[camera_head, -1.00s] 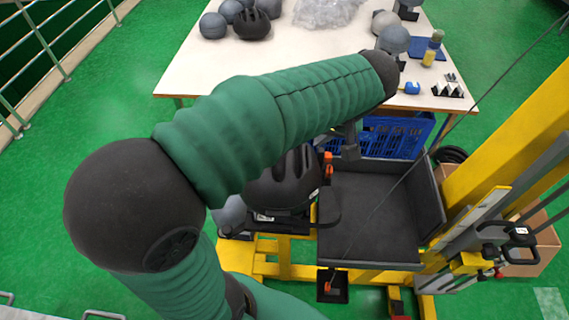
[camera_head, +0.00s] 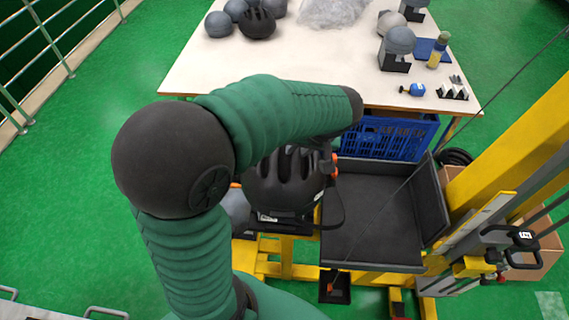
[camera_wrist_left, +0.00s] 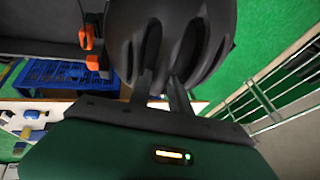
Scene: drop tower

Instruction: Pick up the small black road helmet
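A black vented helmet (camera_head: 283,183) sits at the drop tower, left of a dark tray, with a strap hanging at its right. In the left wrist view the black helmet (camera_wrist_left: 200,40) fills the upper middle. My left gripper (camera_wrist_left: 162,82) has its two fingers up against the helmet's edge, with a gap between them. Their tips blend into the dark shell, so I cannot tell whether they grip it. In the head view my forearm hides most of the gripper. Another black helmet (camera_head: 258,23) lies on the white table. My right gripper is not in view.
The dark tray (camera_head: 370,222) stands right of the helmet, beside the yellow tower frame (camera_head: 515,150). A blue crate (camera_head: 388,140) is under the white table (camera_head: 290,60). Grey headforms (camera_head: 218,24) and small tools are on the table. Green floor is open at the left.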

